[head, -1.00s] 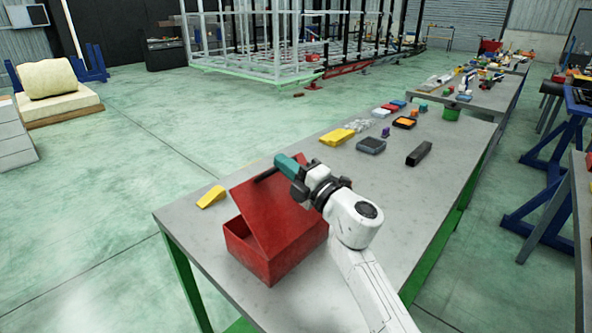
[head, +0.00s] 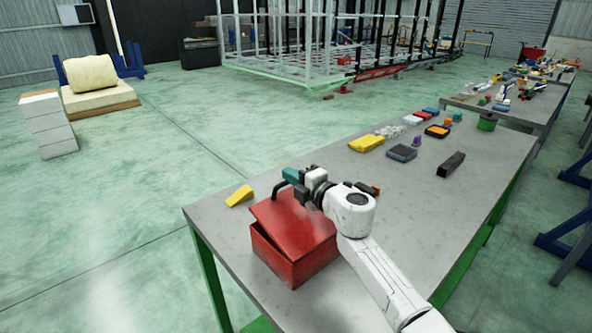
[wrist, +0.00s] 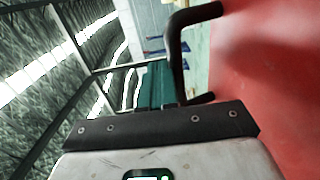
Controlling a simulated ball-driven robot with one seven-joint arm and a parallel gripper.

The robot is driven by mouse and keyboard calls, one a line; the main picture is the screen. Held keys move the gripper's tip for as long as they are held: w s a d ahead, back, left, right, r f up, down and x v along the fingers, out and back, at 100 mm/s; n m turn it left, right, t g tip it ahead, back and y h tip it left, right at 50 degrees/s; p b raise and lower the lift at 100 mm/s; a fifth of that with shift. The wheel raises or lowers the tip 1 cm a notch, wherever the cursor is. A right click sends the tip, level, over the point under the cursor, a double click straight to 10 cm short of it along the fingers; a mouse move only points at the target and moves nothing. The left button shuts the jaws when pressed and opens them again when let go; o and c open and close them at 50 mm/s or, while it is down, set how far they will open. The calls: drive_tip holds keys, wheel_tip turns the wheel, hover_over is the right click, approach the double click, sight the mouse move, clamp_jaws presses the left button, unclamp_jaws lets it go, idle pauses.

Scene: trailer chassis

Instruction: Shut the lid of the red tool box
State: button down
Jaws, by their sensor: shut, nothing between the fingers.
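The red tool box (head: 296,268) stands near the left end of the grey workbench in the head view. Its red lid (head: 296,222) is tilted up at a low angle, with a dark gap between it and the box at the left. A black handle (head: 279,188) is on the lid; it also shows in the wrist view (wrist: 178,50), beside the lid's red face (wrist: 268,85). My gripper (head: 290,175), with teal fingers, is shut and empty, above the lid at the handle. In the wrist view the fingers (wrist: 150,85) lie beside the handle; contact is unclear.
A yellow wedge (head: 239,196) lies on the workbench (head: 240,237) left of the box. Further back are a yellow case (head: 366,143), a dark grey case (head: 401,153) and a black bar (head: 451,164). Open floor (head: 110,215) lies to the left.

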sight(286, 191)
drive_tip(key=shift+w+a+f+p, duration=0.15)
drive_tip(key=shift+w+a+f, duration=0.1)
drive_tip(key=shift+f, duration=0.15)
drive_tip(key=shift+w+a+f+p, duration=0.15)
drive_tip(key=shift+w+f, duration=0.1)
drive_tip(key=shift+f, duration=0.1)
drive_tip(key=shift+w+a+f+g+h, duration=0.2)
drive_tip(key=shift+w+f+g, duration=0.1)
drive_tip(key=shift+f, duration=0.2)
drive_tip(key=shift+w+a+f+g+h, duration=0.2)
drive_tip(key=shift+f+g, duration=0.1)
drive_tip(key=shift+f, duration=0.2)
